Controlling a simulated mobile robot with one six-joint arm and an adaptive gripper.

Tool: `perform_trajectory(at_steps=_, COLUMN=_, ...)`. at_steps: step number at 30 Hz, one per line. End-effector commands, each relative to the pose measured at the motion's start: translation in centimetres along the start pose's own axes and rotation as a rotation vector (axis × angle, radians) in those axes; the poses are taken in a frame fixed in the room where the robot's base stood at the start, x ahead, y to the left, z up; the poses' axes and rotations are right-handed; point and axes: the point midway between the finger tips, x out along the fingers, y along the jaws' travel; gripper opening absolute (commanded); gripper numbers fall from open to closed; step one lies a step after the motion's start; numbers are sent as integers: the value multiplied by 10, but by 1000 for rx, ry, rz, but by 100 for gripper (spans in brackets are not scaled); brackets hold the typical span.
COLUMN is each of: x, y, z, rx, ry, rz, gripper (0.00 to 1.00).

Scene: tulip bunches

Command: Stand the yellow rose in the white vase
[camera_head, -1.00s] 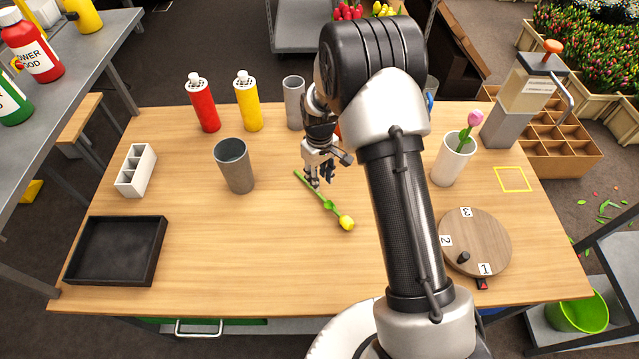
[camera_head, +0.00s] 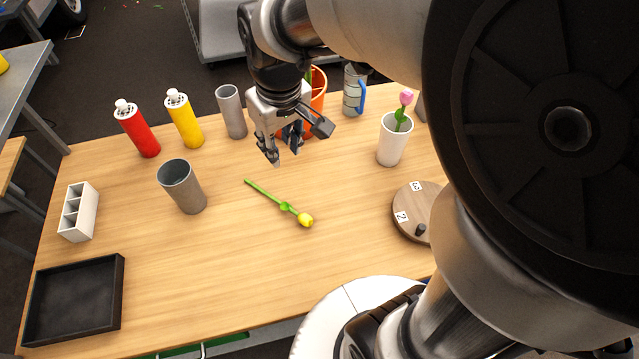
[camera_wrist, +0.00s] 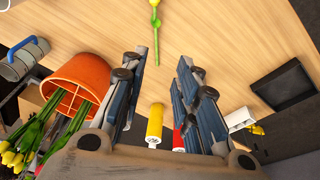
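The yellow rose (camera_head: 284,206), a yellow bloom on a green stem, lies flat on the wooden table with its bloom toward the front right. It also shows at the top of the wrist view (camera_wrist: 156,30). The white vase (camera_head: 392,143) stands upright to the right and holds a pink flower (camera_head: 402,108). My gripper (camera_head: 283,156) is above the table, behind the rose and apart from it. Its fingers are spread with nothing between them, as the wrist view (camera_wrist: 156,75) also shows.
A grey cup (camera_head: 182,188) stands left of the rose. An orange pot (camera_head: 318,90) and a blue-handled mug (camera_head: 354,92) stand at the back. A round wooden turntable (camera_head: 412,222) is at right, a black tray (camera_head: 75,298) at front left. The table's front middle is clear.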

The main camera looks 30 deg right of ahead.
Motion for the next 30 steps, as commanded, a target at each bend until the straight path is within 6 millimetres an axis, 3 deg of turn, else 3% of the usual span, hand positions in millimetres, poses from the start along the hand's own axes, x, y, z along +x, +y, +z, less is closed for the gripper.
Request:
perform_trajectory(at_steps=1, x=-18, y=-2, z=16, rx=21, ry=26, rz=6, gripper=28)
perform_trajectory(at_steps=3, x=-36, y=-6, z=37, rx=51, ry=54, rz=11, gripper=28)
perform_trajectory(at_steps=7, x=-62, y=-14, z=78, rx=107, ry=104, rz=18, gripper=28)
perform_trajectory(at_steps=12, x=-76, y=-22, z=125, rx=169, ry=158, rz=24, gripper=28)
perform_trajectory(at_steps=18, x=-78, y=-28, z=152, rx=207, ry=188, rz=25, gripper=31)
perform_trajectory(at_steps=23, x=-78, y=-26, z=144, rx=198, ry=174, rz=24, gripper=32)
perform_trajectory(at_steps=30, x=-68, y=-14, z=82, rx=114, ry=91, rz=16, gripper=32)
